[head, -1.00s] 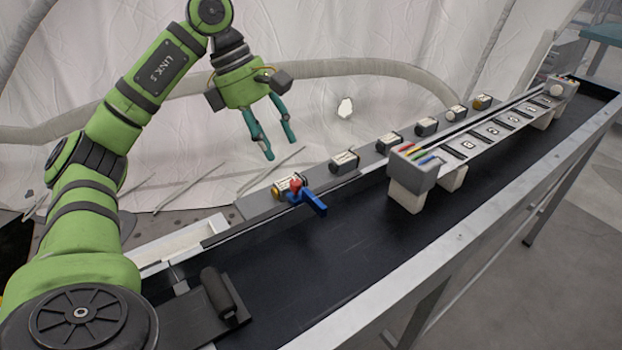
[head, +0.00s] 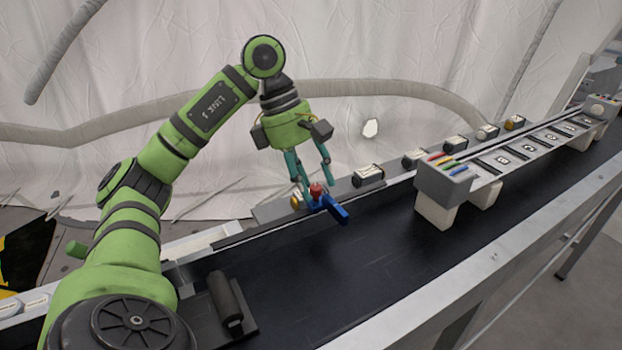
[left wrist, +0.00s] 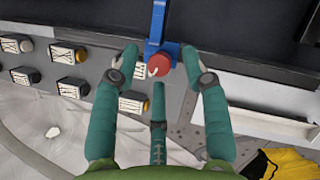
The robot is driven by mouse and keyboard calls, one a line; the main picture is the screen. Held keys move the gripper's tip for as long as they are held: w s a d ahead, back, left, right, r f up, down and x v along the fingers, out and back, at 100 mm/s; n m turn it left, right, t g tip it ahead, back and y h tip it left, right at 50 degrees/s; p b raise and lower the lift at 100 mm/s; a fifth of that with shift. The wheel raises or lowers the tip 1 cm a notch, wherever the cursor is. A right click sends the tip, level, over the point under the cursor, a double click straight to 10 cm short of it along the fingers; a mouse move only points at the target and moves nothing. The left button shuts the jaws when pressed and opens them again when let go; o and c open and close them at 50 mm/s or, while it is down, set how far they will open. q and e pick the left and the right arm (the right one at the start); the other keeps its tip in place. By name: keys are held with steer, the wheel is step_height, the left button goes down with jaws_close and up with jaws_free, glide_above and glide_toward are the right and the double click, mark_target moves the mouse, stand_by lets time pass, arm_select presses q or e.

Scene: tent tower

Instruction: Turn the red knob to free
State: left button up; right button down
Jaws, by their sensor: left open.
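The red knob (head: 316,189) sits on a blue lever piece (head: 336,209) at the rail along the far side of the black bench. In the left wrist view the round red knob (left wrist: 158,64) shows a small white mark and lies just beyond the fingers, on the blue piece (left wrist: 157,30). My left gripper (head: 315,192) points down at the knob with its teal fingers open. In the left wrist view the fingers (left wrist: 163,68) stand apart on either side of the knob, with gaps visible. I cannot tell contact in the head view. My right gripper is not in view.
A row of small labelled blocks (head: 368,175) runs along the rail to the right. A raised grey bridge (head: 447,180) with coloured strips stands on the black bench (head: 370,240). A dark roller (head: 226,300) lies at the near left. The bench middle is clear.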

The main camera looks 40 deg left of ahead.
arm_select(q)
steer(key=c, duration=0.3)
jaws_close()
steer(key=shift+s+n, duration=0.1)
steer(key=shift+n, duration=0.4)
steer(key=shift+s+f+n+t+y+b, duration=0.1)
steer(key=shift+n+t+y+b, duration=0.3)
steer(key=shift+n, duration=0.6)
steer(key=shift+d+n+t, duration=0.1)
steer(key=shift+n+t, duration=0.2)
steer(key=shift+n, duration=0.4)
steer(key=shift+o, duration=1.5)
jaws_free()
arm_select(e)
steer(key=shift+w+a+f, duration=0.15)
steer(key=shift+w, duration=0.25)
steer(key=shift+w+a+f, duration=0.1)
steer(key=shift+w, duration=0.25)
